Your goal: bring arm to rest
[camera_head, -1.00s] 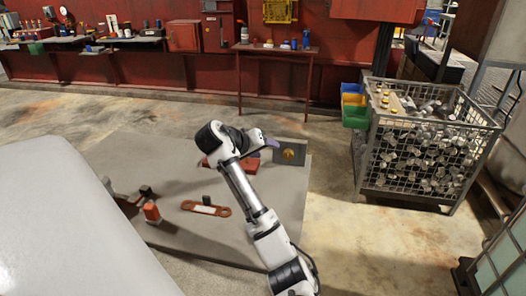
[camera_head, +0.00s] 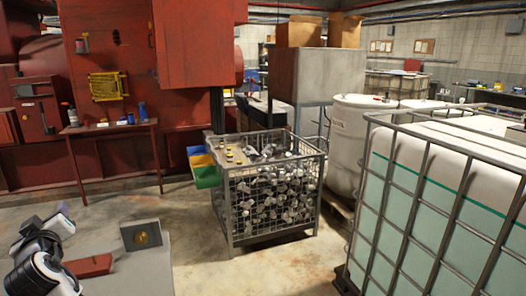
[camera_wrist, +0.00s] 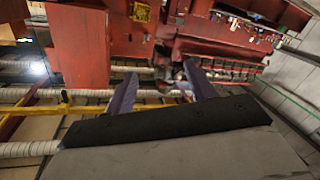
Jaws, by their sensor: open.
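My gripper (camera_wrist: 162,88) shows in the wrist view with its two purple-grey fingers spread wide apart. Nothing is between them. Beyond the fingers the wrist view shows red machinery and pipes at an odd tilt. In the head view only part of my white and black arm shows, at the lower left corner, above the grey mat (camera_head: 150,272). The rest of the arm is out of the picture.
On the mat are a grey plate with a yellow disc (camera_head: 141,236) and a red block (camera_head: 88,265). A wire cage of metal parts (camera_head: 270,190) stands beyond, with coloured bins (camera_head: 203,168) beside it. A caged liquid tank (camera_head: 440,205) fills the right. Bare floor lies between.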

